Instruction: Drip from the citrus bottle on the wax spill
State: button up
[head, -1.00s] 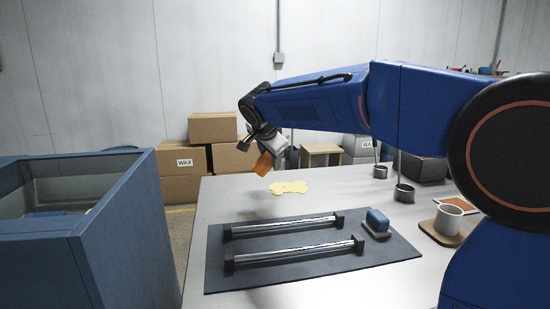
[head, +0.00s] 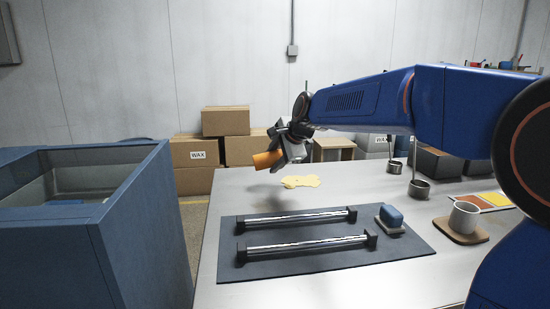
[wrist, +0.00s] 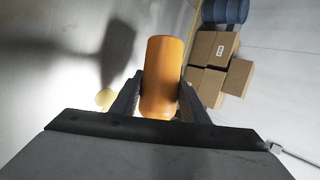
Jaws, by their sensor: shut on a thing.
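My gripper (head: 284,153) is shut on the orange citrus bottle (head: 268,160), which lies nearly on its side and points left in the head view. In the wrist view the bottle (wrist: 162,78) sits between the two fingers (wrist: 160,104). The wax spill (head: 301,182) is a flat pale yellow patch on the table, below and slightly right of the bottle in the head view. Part of it shows beside the left finger in the wrist view (wrist: 105,98). No drip is visible.
A dark mat (head: 320,262) with two metal rods and a blue block (head: 391,216) lies in front of the spill. A cup (head: 464,218) stands on a coaster at right. Cardboard boxes (head: 193,182) stand behind the table, and a blue bin (head: 130,225) stands left.

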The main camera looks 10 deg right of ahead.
jog(key=shift+f+m+y, duration=0.3)
jog(key=shift+f+y, duration=0.05)
jog(key=shift+y, duration=0.15)
jog(key=shift+r+m+t+y, duration=0.15)
jog(key=shift+m+t+y, duration=0.2)
jog(key=shift+y, duration=0.65)
jog(key=shift+d+m+y, duration=0.1)
jog(key=shift+m+y, duration=0.25)
jog(key=shift+y, duration=0.15)
jog(key=shift+d+r+m+y, duration=0.2)
jog(key=shift+r+m+y, duration=0.1)
jog(key=shift+y, duration=0.1)
jog(key=shift+a, duration=0.1)
jog(key=shift+t, duration=0.25)
